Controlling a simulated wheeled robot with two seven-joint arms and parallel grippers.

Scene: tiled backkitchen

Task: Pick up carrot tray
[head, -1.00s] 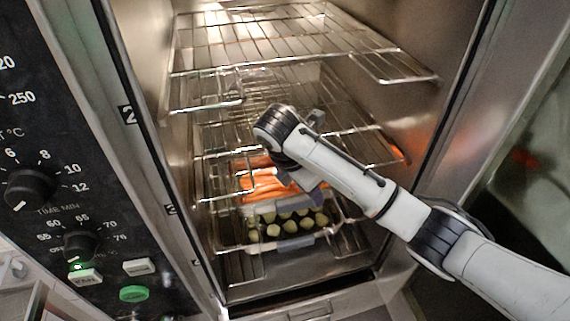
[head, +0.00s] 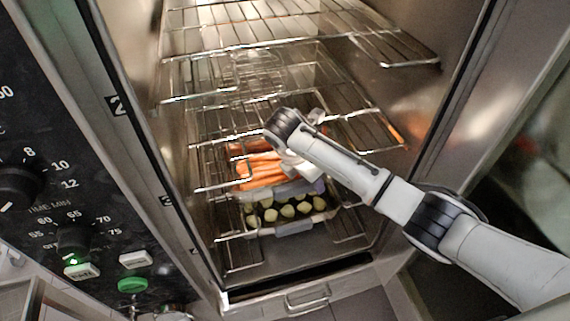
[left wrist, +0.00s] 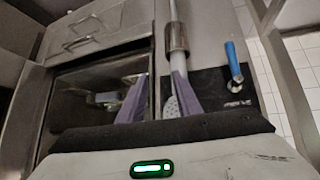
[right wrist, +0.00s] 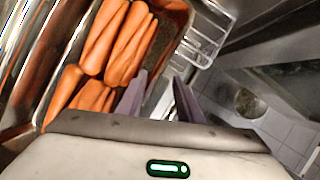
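The carrot tray holds several orange carrots (head: 260,168) and sits on a wire rack in the open oven, above a container of green pieces. In the right wrist view, the carrots (right wrist: 118,42) fill the left side, and the metal tray wall (right wrist: 48,52) shows beside them. My right gripper (right wrist: 158,95) is open at the tray's right edge. One finger is over the tray side and the other is farther right; contact with the rim is unclear. My left gripper (left wrist: 157,95) is open and empty, away from the oven shelves.
The container of green pieces (head: 290,228) is directly below the carrots. The oven's control panel (head: 60,180) is at left. A blue-handled tool (left wrist: 234,62) shows in the left wrist view.

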